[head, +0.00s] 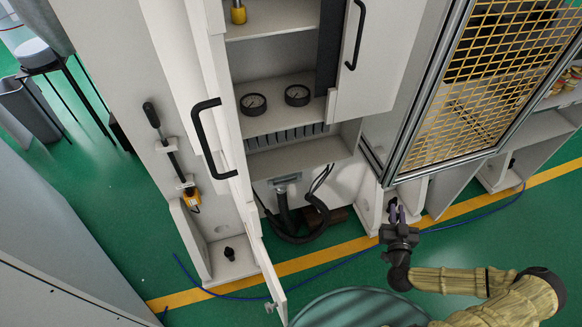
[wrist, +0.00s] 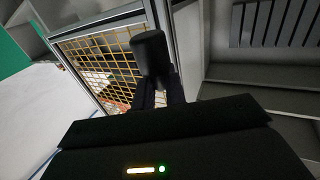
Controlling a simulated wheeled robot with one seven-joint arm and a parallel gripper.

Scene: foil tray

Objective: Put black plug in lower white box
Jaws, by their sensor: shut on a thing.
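My gripper (head: 397,213) is low at the right of the open cabinet, in front of its base. In the wrist view its dark fingers (wrist: 156,88) are shut on a black plug (wrist: 150,50) with a rounded block shape, held upright in that picture. In the head view the held plug is small and hard to make out against the fingers. A low white box (head: 216,273), open at the front, stands at the left foot of the cabinet. A small black knob-like piece (head: 230,253) stands inside it. My gripper is well to the right of this box.
An open cabinet door (head: 262,262) with a black handle stands between my gripper and the left box. Black hoses (head: 290,225) hang in the cabinet's lower bay. A yellow mesh door (head: 480,85) is at the right. A blue cable (head: 340,265) crosses the green floor.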

